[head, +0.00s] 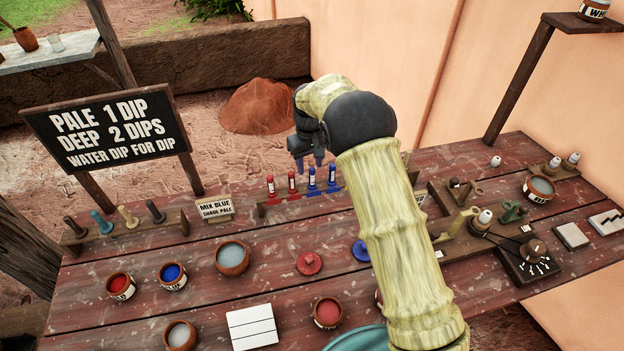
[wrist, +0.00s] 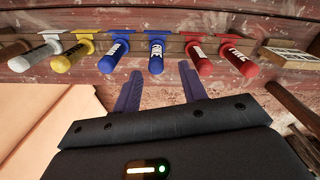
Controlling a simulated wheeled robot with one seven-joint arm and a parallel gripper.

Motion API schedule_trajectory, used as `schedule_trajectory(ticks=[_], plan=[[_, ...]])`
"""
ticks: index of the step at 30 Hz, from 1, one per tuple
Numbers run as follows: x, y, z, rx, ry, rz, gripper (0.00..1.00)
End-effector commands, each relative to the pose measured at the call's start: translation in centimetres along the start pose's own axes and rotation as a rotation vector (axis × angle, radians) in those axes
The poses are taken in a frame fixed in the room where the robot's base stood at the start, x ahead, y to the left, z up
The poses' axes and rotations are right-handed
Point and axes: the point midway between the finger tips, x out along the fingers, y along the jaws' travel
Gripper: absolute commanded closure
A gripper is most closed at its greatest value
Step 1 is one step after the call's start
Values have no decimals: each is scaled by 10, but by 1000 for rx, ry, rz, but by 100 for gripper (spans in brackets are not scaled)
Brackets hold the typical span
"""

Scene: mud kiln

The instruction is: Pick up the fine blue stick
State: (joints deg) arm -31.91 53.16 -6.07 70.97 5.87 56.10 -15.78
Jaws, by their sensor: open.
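Two blue sticks stand in a wooden rack (head: 345,192) at the back of the table, the left one (head: 312,179) and the right one (head: 332,176). In the wrist view the order is reversed: one blue stick (wrist: 156,58) is nearly in line with the gap between my fingers, another (wrist: 114,56) is to its left. Both carry white labels; I cannot surely read which says fine. My gripper (head: 309,162) is open and empty, just above and behind the blue sticks in the head view. In the wrist view my gripper (wrist: 161,75) has its fingertips apart from the sticks.
Red sticks (wrist: 235,60) flank the blue ones on one side, yellow (wrist: 72,54) and white (wrist: 35,57) on the other. A "MIX BLUE, SHADE PALE" sign (head: 215,209) stands left of the rack. Pots, including a blue one (head: 173,275), stand in front.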

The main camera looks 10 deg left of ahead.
Motion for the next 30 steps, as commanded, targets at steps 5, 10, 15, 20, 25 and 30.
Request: schedule_trajectory(ticks=[5,10,15,20,25,30], plan=[[20,2,7,0,-7,0,58],[44,3,8,0,-4,-1,58],[50,3,7,0,0,0,58],[49,3,7,0,0,0,58],[49,4,8,1,-1,0,58],[49,5,8,3,-1,0,72]])
